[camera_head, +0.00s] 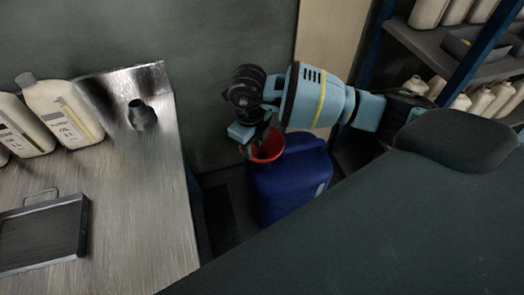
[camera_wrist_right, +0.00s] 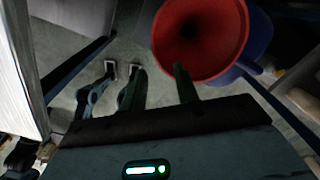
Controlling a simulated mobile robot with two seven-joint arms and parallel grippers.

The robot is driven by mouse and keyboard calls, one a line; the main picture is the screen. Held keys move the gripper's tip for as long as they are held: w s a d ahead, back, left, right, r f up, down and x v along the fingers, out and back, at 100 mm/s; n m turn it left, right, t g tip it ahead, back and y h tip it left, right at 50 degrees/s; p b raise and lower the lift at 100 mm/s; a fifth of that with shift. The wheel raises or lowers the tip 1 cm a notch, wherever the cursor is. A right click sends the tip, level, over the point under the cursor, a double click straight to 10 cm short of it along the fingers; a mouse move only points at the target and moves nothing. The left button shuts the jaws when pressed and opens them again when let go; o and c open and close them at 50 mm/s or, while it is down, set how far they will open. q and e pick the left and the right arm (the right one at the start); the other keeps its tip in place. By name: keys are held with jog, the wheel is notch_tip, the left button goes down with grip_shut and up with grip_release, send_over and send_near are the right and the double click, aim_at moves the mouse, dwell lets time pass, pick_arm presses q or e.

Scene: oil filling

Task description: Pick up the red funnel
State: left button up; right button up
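The red funnel (camera_head: 270,148) sits upright at the top of the blue container (camera_head: 290,185), mouth up. My right gripper (camera_head: 254,142) comes down at the funnel's left side and hides part of it. In the right wrist view the wide mouth of the funnel (camera_wrist_right: 205,35) faces the camera. The two dark fingers of my right gripper (camera_wrist_right: 157,84) stand apart there. One finger overlaps the funnel's lower rim and the other is left of the funnel. I cannot tell whether either finger touches it. My left gripper is not in view.
A metal workbench (camera_head: 150,200) on the left holds white bottles (camera_head: 62,112), a small dark funnel-shaped part (camera_head: 142,116) and a dark tray (camera_head: 45,235). Shelves (camera_head: 425,40) with bottles stand at the back right. A narrow floor gap lies between bench and container.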

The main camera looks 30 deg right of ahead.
jog(key=f, duration=0.5)
jog(key=shift+w+a, duration=0.2)
jog(key=shift+w, duration=0.05)
grip_shut()
